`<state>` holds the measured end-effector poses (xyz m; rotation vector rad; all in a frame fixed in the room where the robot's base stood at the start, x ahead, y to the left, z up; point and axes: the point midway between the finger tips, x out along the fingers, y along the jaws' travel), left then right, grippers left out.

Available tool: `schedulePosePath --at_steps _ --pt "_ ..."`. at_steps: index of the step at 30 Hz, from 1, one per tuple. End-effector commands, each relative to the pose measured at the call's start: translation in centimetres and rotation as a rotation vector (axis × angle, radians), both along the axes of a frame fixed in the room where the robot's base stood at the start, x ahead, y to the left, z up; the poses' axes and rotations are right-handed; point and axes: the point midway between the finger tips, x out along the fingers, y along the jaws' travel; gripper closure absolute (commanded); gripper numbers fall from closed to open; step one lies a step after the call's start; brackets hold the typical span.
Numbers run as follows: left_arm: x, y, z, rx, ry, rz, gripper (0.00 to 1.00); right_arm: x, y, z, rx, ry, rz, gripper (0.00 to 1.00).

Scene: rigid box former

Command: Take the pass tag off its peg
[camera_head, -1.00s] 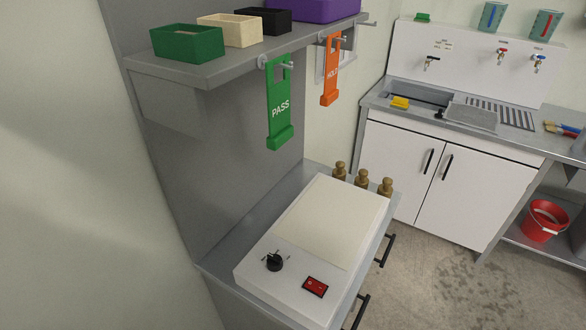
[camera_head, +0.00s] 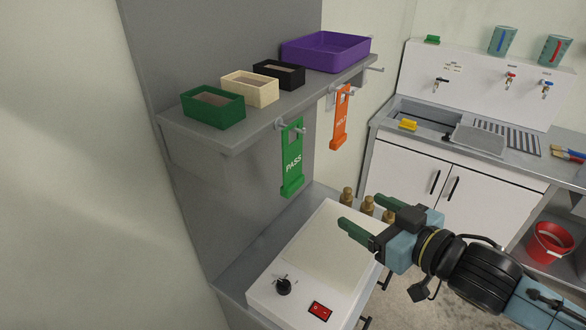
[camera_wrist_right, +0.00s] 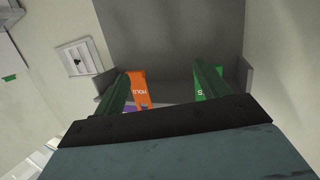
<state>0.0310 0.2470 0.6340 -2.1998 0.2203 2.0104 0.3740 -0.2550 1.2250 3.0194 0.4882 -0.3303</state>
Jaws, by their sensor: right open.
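The green pass tag (camera_head: 292,160) hangs by its slot from a peg under the shelf's front edge. The orange hold tag (camera_head: 341,118) hangs from another peg to its right. My right gripper (camera_head: 346,229) is open and empty, below and to the right of the pass tag and apart from it, above the white device. In the right wrist view its two green fingers (camera_wrist_right: 164,85) stand wide apart, with the hold tag (camera_wrist_right: 138,88) near one finger and part of the pass tag (camera_wrist_right: 207,85) near the other. My left gripper is not in view.
Green, cream, black and purple bins stand on the shelf (camera_head: 240,138) above the tags. Below is the white device (camera_head: 310,255) with a knob and red switch. Brown knobbed weights (camera_head: 367,204) stand behind it, near my right gripper. A sink unit (camera_head: 440,160) is at the right.

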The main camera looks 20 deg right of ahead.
Motion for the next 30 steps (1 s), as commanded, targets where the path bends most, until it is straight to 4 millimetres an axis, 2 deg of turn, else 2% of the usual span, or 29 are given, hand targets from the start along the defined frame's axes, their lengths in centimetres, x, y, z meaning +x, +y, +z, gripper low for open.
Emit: schedulePosePath --at_steps 1,3,6,9,14,30 --pt "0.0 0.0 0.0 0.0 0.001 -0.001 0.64 0.2 0.6 1.8 0.015 -0.052 0.065 0.25" --pt "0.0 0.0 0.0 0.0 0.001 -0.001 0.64 0.2 1.7 4.0 0.053 -0.107 0.152 0.25" --pt "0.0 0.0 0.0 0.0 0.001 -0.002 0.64 -0.2 3.0 6.2 0.095 -0.154 0.255 0.25" --pt "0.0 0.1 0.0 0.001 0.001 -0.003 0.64 -0.6 3.7 7.5 0.121 -0.177 0.318 0.25" --pt "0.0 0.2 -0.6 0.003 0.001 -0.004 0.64 -0.4 4.3 7.9 0.136 -0.188 0.346 0.25" --pt "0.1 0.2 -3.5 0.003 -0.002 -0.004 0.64 2.1 6.2 7.9 0.135 -0.189 0.339 0.25"
